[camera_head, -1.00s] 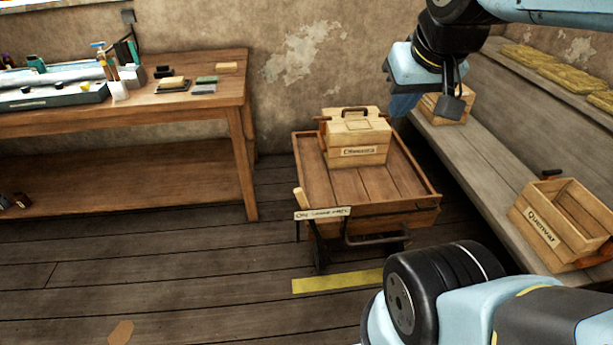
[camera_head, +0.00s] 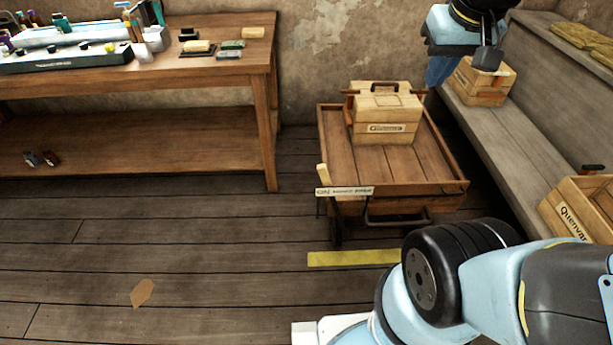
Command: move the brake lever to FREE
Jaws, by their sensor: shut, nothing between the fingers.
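The brake lever (camera_head: 322,174) shows as a short pale wooden grip at the front left corner of the wooden cart (camera_head: 334,148). It stands nearly upright, leaning slightly left, at the left end of a pale label plate (camera_head: 345,191). The plate's lettering is too small to read surely. My gripper (camera_head: 437,80) is at the upper right, above and behind the cart's right side, well apart from the lever. Its blue fingers point down and are shut and empty.
A wooden box (camera_head: 384,112) with a dark handle sits on the cart. A workbench (camera_head: 262,75) with tools stands left, and a bench (camera_head: 500,130) with wooden crates runs along the right. A yellow floor strip (camera_head: 352,258) lies before the cart. The floor left of the cart is mostly clear.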

